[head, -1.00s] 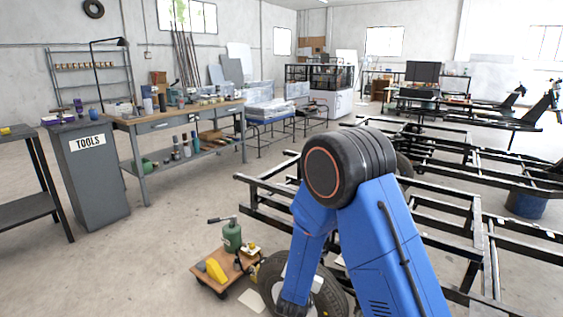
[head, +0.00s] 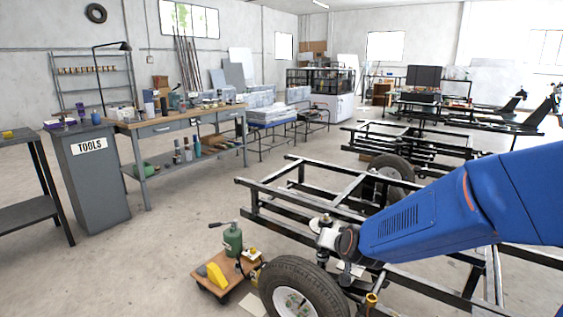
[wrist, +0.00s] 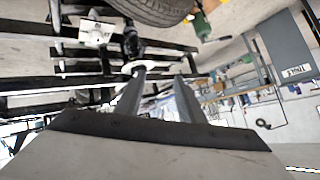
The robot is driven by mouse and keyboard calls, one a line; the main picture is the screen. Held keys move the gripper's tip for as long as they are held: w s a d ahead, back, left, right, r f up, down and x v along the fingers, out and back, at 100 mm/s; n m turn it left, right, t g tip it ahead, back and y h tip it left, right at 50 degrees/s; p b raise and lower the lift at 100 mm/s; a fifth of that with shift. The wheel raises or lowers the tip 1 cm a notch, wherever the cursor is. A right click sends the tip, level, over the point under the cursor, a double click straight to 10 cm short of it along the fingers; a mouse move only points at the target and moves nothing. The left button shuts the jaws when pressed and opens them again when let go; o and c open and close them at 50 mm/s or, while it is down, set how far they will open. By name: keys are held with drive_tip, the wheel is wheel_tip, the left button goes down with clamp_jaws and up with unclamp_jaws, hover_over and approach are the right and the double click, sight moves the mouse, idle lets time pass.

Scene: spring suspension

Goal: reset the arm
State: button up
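My gripper (wrist: 160,80) shows in the wrist view with its two long grey fingers apart, with nothing visible held between them. A pale disc (wrist: 137,67) on a dark upright part lies just beyond the left fingertip; I cannot tell whether they touch. In the head view my blue arm (head: 430,215) reaches in from the right, and its dark wrist end is beside a grey metal part near the frame (head: 275,200) and the wheel (head: 297,300). The gripper fingers cannot be made out clearly there.
A low wooden dolly (head: 222,278) with a green bottle jack (head: 233,240) and a yellow block stands left of the wheel. A workbench (head: 180,118) and a grey TOOLS cabinet (head: 90,175) stand at the left.

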drive_tip(key=s+d+r+n+g, duration=0.1)
drive_tip(key=s+d, duration=0.3)
drive_tip(key=s, duration=0.7)
drive_tip(key=s+d+r+n+g+h, duration=0.1)
drive_tip(key=s+d+r+g, duration=0.2)
drive_tip(key=s, duration=0.8)
drive_tip(key=s+d+r+n+g, duration=0.1)
drive_tip(key=s+d+r, duration=0.1)
drive_tip(key=s+d, duration=0.5)
drive_tip(key=s, duration=0.5)
drive_tip(key=shift+d+g+h, duration=0.2)
drive_tip(key=shift+g+h, duration=0.2)
drive_tip(key=shift+o, duration=0.3)
